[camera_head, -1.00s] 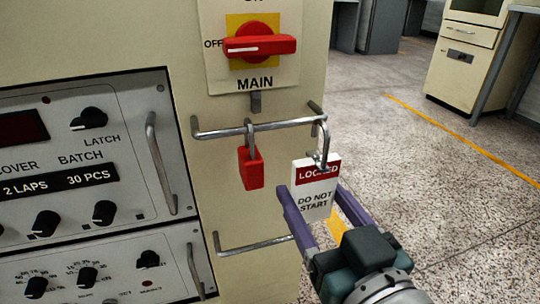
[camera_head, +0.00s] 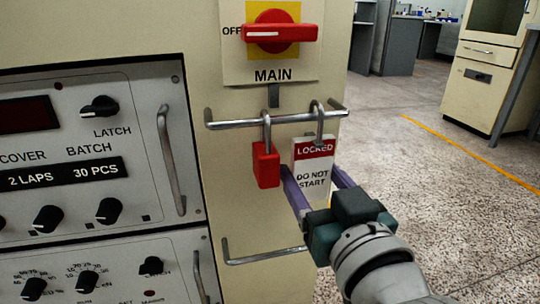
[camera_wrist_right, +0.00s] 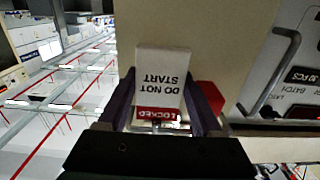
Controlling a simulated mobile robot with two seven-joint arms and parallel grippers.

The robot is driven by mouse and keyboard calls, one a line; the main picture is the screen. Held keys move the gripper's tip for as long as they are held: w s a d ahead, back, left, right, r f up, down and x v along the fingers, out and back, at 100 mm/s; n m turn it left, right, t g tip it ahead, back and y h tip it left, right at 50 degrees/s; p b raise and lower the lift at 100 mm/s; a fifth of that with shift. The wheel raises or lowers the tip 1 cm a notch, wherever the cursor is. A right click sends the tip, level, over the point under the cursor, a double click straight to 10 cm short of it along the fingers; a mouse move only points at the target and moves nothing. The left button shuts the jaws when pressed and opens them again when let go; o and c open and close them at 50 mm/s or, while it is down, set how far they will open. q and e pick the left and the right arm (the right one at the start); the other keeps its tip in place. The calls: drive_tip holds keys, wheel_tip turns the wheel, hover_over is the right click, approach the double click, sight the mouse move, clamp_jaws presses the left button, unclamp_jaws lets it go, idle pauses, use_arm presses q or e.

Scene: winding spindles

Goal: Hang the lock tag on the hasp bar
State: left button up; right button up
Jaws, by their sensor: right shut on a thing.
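The white lock tag (camera_head: 309,193), with a red band reading LOCKED, hangs upright below its grey metal hook (camera_head: 319,122). It also shows upside down in the right wrist view (camera_wrist_right: 160,75). My right gripper (camera_head: 314,173) is shut on the tag, with a purple finger along each side edge. The hasp bar (camera_head: 228,125) is a horizontal grey rod on the cream panel under the MAIN switch. The hook's top shows above the bar near its right end and appears to pass over it. Whether it bears on the bar, I cannot tell. My left gripper is out of view.
A red padlock (camera_head: 265,165) hangs on the bar just left of the tag, close to the gripper's left finger. A lower grey rod (camera_head: 262,256) juts from the panel. A red rotary switch (camera_head: 268,33) sits above. Open floor lies to the right.

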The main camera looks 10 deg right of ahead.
idle(0.3)
drive_tip(key=o, duration=1.3)
drive_tip(key=shift+f, duration=0.1)
drive_tip(key=shift+s+p, duration=0.3)
drive_tip(key=shift+s, duration=0.1)
drive_tip(key=s+p, duration=0.4)
drive_tip(key=s, duration=0.5)
drive_tip(key=s+d+r+n+g+p, duration=0.15)
drive_tip(key=s+r+g+p, duration=0.35)
drive_tip(key=r+p, duration=1.05)
drive_tip(key=s+d+r+g+p, duration=0.2)
drive_tip(key=s+r+g+p, duration=0.35)
drive_tip(key=r+p, duration=0.95)
drive_tip(key=s+d+r+g+p, duration=0.2)
drive_tip(key=s+r+g+p, duration=0.3)
drive_tip(key=r+p, duration=1)
drive_tip(key=shift+t, duration=0.55)
wheel_tip(320, 180, up, 33)
drive_tip(key=p, duration=3.5)
drive_tip(key=shift+s+a+f, duration=0.1)
drive_tip(key=shift+s+f, duration=0.05)
